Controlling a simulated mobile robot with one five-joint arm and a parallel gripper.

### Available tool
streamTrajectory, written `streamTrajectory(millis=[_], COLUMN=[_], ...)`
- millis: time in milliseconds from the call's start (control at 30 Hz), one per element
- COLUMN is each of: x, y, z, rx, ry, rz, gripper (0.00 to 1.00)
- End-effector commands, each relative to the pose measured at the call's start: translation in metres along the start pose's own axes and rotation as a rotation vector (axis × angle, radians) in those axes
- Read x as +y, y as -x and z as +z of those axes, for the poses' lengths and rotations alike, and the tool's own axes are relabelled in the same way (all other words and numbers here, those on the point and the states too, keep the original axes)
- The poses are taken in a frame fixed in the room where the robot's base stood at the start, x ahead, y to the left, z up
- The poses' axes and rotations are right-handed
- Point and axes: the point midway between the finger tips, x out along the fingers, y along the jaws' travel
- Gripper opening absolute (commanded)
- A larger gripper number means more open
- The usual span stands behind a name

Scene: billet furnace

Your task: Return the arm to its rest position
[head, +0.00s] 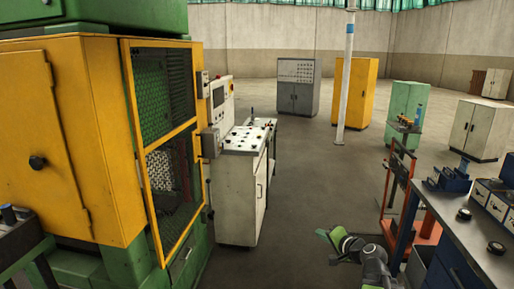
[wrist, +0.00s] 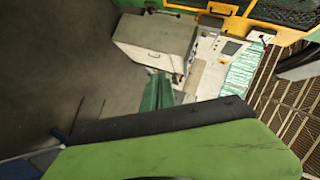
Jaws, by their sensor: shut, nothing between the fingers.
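My arm shows at the bottom of the head view, right of centre, low over the floor between the white control desk and the workbench. My gripper (head: 326,236) is at its left end, with green fingers pointing left. In the wrist view the green fingertips (wrist: 157,92) lie close together past the dark edge of the green gripper body. The gripper is shut and holds nothing. It touches nothing that I can see.
The white control desk (head: 240,190) and yellow-green furnace machine (head: 85,140) stand to the left. The workbench (head: 470,240) with blue drawers and an orange-red hand truck (head: 398,190) are close on the right. The grey aisle floor (head: 310,160) ahead is clear. A white pole (head: 346,80) stands farther back.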

Motion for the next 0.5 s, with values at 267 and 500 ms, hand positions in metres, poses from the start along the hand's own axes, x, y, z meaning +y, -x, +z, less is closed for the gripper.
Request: streamTrajectory(millis=[267, 500], x=[-0.009, 0.078], y=[-0.032, 0.036], z=[0.201, 0.221], rx=[-0.507, -0.799], ry=[0.436, 0.699], rz=[0.238, 0.680], gripper=[0.00, 0.00])
